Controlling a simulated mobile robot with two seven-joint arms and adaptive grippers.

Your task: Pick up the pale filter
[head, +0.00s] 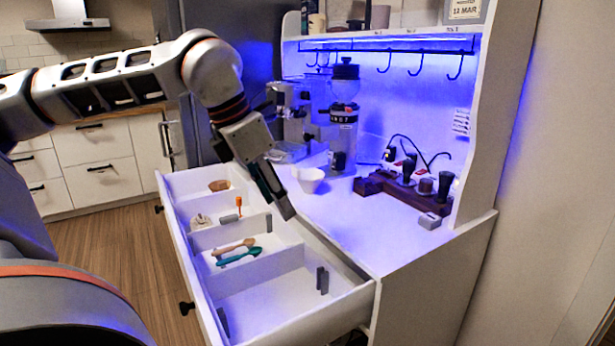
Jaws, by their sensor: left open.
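A small pale, cream-coloured piece (201,221), which looks like the pale filter, lies in a compartment of the open drawer (340,305), near its left wall. A browner, tan piece (219,185) lies in the compartment farther back. My left gripper (288,212) points down over the right side of the drawer, to the right of the pale filter and apart from it. It is open and holds nothing I can see. It is seen side-on, so the gap between its fingers hardly shows. My right gripper is not in view.
A wooden spoon and a green spoon (238,257) lie in a middle drawer compartment, an orange-handled tool (239,206) farther back. On the counter stand a white cup (310,180), a grinder (343,120), an espresso machine (292,115) and a dark wooden stand (400,190). The front compartment is mostly bare.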

